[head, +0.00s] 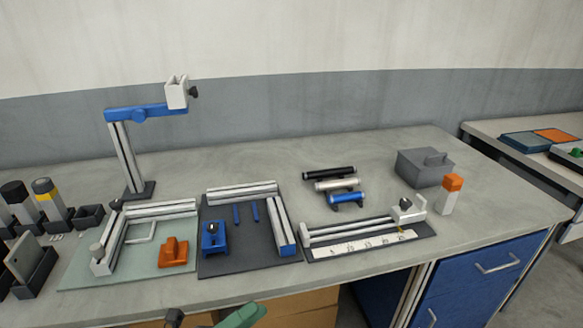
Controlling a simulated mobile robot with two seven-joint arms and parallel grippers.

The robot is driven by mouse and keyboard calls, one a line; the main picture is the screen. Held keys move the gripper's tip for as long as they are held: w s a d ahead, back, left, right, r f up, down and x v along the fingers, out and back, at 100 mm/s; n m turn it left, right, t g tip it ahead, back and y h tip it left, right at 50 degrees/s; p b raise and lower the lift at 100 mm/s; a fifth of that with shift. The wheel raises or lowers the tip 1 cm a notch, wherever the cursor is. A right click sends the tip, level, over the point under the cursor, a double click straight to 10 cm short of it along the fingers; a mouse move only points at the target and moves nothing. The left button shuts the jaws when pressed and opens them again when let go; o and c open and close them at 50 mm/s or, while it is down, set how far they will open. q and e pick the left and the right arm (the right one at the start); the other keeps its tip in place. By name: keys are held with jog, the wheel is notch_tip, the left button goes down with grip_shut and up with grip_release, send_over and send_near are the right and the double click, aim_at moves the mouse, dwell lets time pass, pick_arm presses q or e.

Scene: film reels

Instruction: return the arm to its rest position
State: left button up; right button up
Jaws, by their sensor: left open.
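My left gripper (212,318) shows only in part at the bottom edge of the head view, as a green piece and a small dark piece, low and in front of the bench. It is open, with nothing seen between its jaws, and is apart from everything on the bench. The rest of it and most of my left arm are cut off by the picture edge. My right gripper is not in view.
The grey bench (370,150) holds a post with a blue arm (145,113), an orange block (173,252), a blue fixture (214,238), several rollers (330,173), a ruler fixture (365,230) and a grey box (424,167). Blue drawers (478,275) are below right.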

pick_arm(q)
jog(key=s+a+f+n+t+y+p, duration=0.1)
jog(key=s+a+f+n+t+y, duration=0.15)
jog(key=a+f+n+y, duration=0.5)
jog(key=s+a+f+n+t+y+p, duration=0.15)
jog(key=s+f+n+y, duration=0.25)
jog(key=f+n+y, duration=0.75)
jog(key=s+a+f+n+g, duration=0.2)
jog(key=s+f+n+g, duration=0.1)
jog(key=s+n, duration=0.3)
jog(key=s+a+f+n+g+h, duration=0.1)
jog(key=s+f+n, duration=0.4)
jog(key=s, duration=0.5)
jog(key=a+n+g, duration=0.1)
jog(key=g, duration=0.1)
jog(key=shift+n+g, duration=0.3)
jog(key=shift+n, duration=0.1)
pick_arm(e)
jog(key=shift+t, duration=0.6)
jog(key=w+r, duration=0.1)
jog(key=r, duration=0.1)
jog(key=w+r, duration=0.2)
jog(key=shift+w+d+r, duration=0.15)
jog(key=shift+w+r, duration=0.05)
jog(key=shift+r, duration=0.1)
pick_arm(q)
jog(key=shift+s, duration=0.1)
